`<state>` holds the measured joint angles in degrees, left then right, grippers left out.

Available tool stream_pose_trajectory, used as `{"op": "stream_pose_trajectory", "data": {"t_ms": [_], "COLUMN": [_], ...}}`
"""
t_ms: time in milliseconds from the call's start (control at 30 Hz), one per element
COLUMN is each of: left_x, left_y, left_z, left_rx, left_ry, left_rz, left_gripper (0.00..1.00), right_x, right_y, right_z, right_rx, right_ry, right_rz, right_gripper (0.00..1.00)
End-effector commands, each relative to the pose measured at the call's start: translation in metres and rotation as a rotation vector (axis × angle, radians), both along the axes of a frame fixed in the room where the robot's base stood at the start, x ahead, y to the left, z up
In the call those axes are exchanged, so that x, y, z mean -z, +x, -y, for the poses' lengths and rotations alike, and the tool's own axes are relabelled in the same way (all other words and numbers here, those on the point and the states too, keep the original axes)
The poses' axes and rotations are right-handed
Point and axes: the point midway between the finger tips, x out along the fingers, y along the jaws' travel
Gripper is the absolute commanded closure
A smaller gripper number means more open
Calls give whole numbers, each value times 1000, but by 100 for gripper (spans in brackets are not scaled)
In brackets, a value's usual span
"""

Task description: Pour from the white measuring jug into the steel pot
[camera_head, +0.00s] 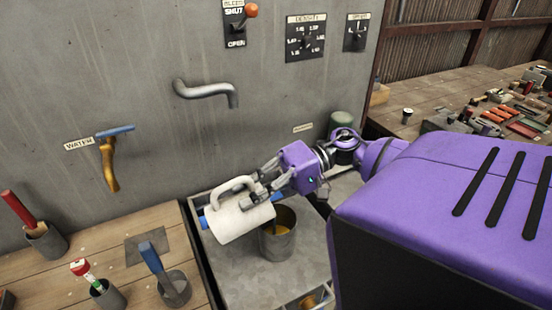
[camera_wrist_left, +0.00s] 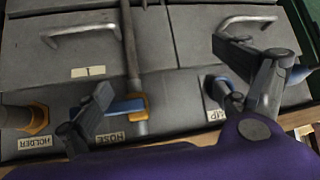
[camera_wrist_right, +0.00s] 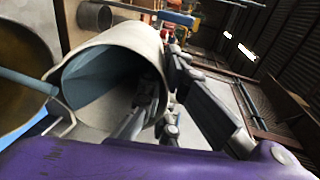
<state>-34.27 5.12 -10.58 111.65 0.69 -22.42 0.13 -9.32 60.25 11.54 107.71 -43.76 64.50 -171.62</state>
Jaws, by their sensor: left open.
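The white measuring jug (camera_head: 238,222) lies tilted nearly on its side beside and partly above the steel pot (camera_head: 286,242), handle upward. The pot holds yellow-brown liquid. My right gripper (camera_head: 262,192) is at the jug's right end. In the right wrist view the jug (camera_wrist_right: 125,42) shows its mouth toward the camera and a bluish-grey inside; one finger reaches inside the mouth and the other is outside, so the wall is between them. No stream is visible. My left gripper (camera_wrist_left: 165,75) shows only in the left wrist view, open and empty near grey drawers.
The pot stands on a grey metal tray (camera_head: 235,270). A brass water tap (camera_head: 110,165) and a grey spout (camera_head: 208,90) stick out from the wall. Tool holders stand on the wooden bench (camera_head: 125,265) at left. Drawer handles (camera_wrist_left: 85,32) lie near my left gripper.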

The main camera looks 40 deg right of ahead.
Motion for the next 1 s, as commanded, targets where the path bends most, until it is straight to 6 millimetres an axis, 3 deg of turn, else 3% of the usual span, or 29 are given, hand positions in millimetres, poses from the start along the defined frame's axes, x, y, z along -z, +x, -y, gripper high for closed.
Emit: {"op": "stream_pose_trajectory", "data": {"t_ms": [533, 1000], "left_x": [14, 15], "left_y": [-14, -15], "left_z": [0, 0], "left_rx": [-2, -3], "left_ry": [-1, 0], "left_rz": [-33, -36], "left_gripper": [9, 9], "right_x": [6, 6], "right_y": [-2, -2], "right_z": [5, 6], "right_rx": [2, 1], "right_ry": [65, 70], "right_rz": [22, 26], "right_gripper": [100, 100]}}
